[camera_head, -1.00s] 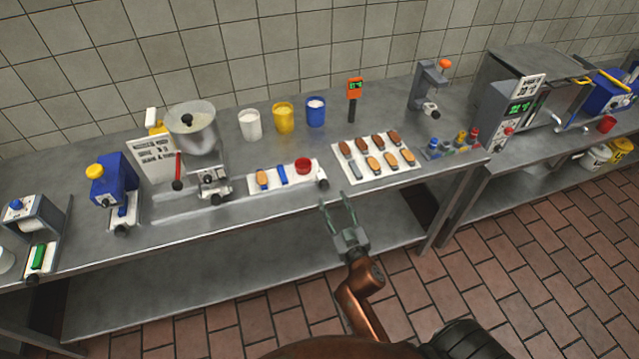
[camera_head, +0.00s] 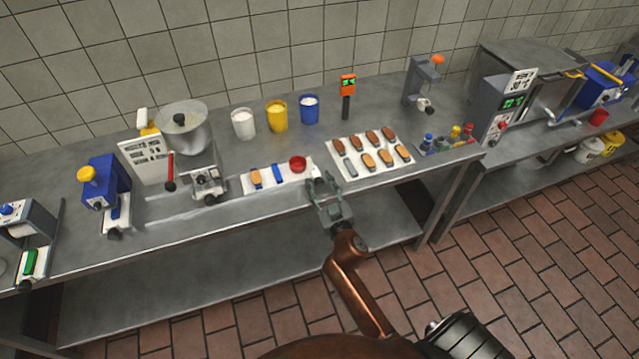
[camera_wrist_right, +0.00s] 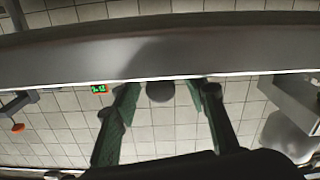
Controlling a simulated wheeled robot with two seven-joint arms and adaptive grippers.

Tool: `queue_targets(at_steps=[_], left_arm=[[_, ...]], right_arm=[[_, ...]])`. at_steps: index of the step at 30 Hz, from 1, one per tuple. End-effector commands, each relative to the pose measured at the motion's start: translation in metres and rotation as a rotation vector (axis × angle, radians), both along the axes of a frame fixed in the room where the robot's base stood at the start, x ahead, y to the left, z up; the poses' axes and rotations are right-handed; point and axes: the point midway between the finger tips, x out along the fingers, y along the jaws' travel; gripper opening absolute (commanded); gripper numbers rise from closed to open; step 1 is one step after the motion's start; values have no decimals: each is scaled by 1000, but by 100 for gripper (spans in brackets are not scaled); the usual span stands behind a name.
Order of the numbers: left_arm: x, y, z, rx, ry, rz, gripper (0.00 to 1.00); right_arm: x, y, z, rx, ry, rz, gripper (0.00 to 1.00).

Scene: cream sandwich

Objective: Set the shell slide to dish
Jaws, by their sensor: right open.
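The shell slide is a white strip (camera_head: 263,184) near the front edge of the table in the head view. On it are a tan shell (camera_head: 255,178), a blue bar (camera_head: 277,172) and a red dish (camera_head: 298,163) towards its right end. My right gripper (camera_head: 322,182) is open at the table's front edge, by the strip's right end, and covers the strip's dark end knob. In the right wrist view, a dark rounded thing (camera_wrist_right: 160,92) shows between the open fingers (camera_wrist_right: 165,100); I cannot tell whether it is that knob. My left gripper is out of view.
A white tray of brown and tan shells (camera_head: 352,175) lies just right of my gripper. White (camera_head: 243,125), yellow (camera_head: 277,117) and blue (camera_head: 309,111) cups stand behind. A mixer bowl (camera_head: 184,130) is at the left. An orange timer (camera_head: 348,83) stands at the back.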

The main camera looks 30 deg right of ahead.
Motion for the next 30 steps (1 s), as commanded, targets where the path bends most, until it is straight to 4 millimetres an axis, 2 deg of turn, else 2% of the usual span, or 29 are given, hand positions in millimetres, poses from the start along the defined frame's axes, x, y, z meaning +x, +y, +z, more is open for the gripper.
queue_targets(at_steps=[2, 18, 30], left_arm=[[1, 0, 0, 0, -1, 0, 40], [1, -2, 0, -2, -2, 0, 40], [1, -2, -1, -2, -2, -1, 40]], right_arm=[[0, 0, 0, 0, 0, 0, 37], [0, 1, 0, 0, 0, 1, 0], [0, 1, 0, 0, 0, 0, 0]])
